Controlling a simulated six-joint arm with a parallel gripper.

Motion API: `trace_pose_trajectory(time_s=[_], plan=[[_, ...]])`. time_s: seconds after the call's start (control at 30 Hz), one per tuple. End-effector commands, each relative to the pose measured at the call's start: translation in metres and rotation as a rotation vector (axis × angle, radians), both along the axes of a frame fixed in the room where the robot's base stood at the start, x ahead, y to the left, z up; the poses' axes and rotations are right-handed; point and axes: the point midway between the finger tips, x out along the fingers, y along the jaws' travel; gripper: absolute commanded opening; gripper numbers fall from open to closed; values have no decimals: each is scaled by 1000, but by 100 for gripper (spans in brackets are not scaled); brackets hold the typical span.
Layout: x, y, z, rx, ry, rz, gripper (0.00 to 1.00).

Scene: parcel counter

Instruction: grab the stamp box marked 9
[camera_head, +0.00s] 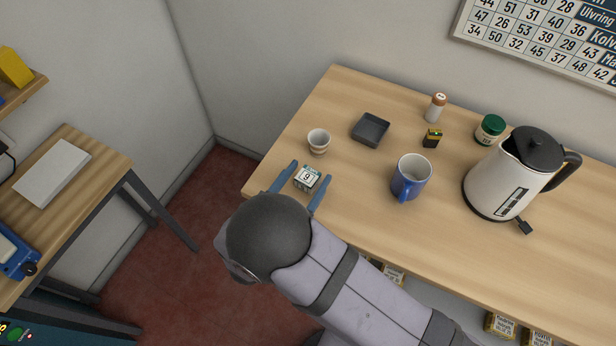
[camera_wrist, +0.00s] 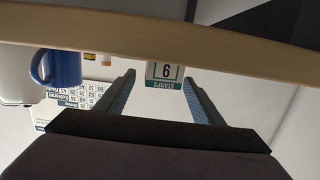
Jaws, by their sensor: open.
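The stamp box marked 9 (camera_head: 307,178) is a small white and dark box near the left front corner of the wooden counter. In the wrist view the stamp box (camera_wrist: 165,73) appears upside down, with its 9 and the word "STAMPS" showing. My gripper (camera_head: 305,187) is open, with one blue finger on each side of the box. In the wrist view the gripper fingers (camera_wrist: 160,75) stand apart with a gap on both sides of the box. I see no contact between fingers and box.
A small white cup (camera_head: 318,141) stands just behind the box. A dark tray (camera_head: 370,130), a blue mug (camera_head: 411,177), a small dark and yellow box (camera_head: 432,138), a white bottle (camera_head: 436,107), a green-lidded jar (camera_head: 489,130) and a kettle (camera_head: 507,180) stand further right. The counter's edge is close.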

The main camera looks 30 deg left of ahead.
Motion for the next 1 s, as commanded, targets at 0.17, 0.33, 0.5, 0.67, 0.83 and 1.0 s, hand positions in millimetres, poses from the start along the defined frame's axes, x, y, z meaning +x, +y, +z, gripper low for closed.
trace_pose_trajectory(time_s=[0.17, 0.33, 0.5, 0.67, 0.83, 1.0], plan=[[21, -1, -1, -2, 0, -5, 61], [40, -1, -6, -1, 0, -4, 61], [47, 0, -9, 0, 0, -1, 61], [47, 0, -9, 0, 0, -1, 61], [47, 0, -9, 0, 0, -1, 30], [47, 0, -9, 0, 0, -1, 15]])
